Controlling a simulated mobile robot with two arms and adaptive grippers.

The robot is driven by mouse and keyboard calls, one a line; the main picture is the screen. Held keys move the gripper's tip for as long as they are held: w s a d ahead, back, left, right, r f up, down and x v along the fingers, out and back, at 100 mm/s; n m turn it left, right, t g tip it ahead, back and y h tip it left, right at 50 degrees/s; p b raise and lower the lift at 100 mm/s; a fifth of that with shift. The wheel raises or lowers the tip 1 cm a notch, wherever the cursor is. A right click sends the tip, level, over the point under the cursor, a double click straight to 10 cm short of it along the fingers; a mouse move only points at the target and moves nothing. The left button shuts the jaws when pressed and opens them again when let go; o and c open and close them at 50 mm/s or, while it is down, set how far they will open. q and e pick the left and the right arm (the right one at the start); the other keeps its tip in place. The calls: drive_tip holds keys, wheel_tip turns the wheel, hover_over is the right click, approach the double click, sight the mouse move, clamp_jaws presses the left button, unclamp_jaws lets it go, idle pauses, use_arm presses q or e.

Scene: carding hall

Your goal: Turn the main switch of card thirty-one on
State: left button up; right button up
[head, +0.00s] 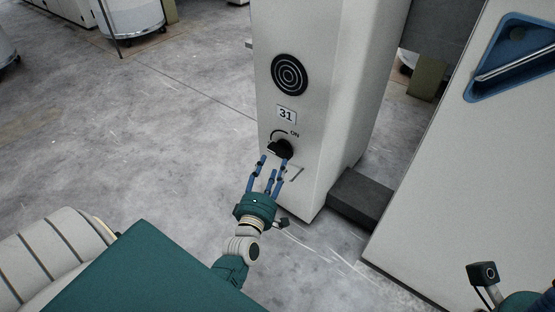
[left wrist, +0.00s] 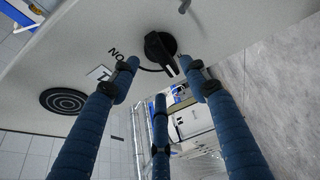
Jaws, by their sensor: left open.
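The main switch (head: 281,149) is a black rotary knob on the pale machine column, below the plate marked 31 (head: 286,114). An ON mark (head: 295,133) and a curved line are printed above it. In the left wrist view the knob (left wrist: 158,47) shows its bar slanting away from the ON lettering (left wrist: 115,54). My left gripper (head: 270,170) is open and empty, its blue fingers pointing at the knob from below. In the left wrist view the fingertips (left wrist: 162,75) spread around the knob; I cannot tell whether any touches. My right gripper's fingers are not in view.
A black ringed disc (head: 289,75) sits above the plate on the column. A dark block (head: 358,198) stands on the floor right of the column. A pale panel with a blue recess (head: 510,60) is at the right.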

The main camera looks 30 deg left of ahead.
sight(278, 154)
use_arm(q)
drive_tip(key=b+x, duration=0.1)
drive_tip(key=x, duration=0.3)
drive_tip(key=shift+w+a+f, duration=0.1)
drive_tip(key=shift+w+a, duration=0.05)
drive_tip(key=shift+w, duration=0.15)
drive_tip(key=shift+w+a, duration=0.2)
drive_tip(key=shift+w, duration=0.5)
drive_tip(key=c, duration=1.2)
drive_tip(key=shift+b, duration=0.3)
clamp_jaws()
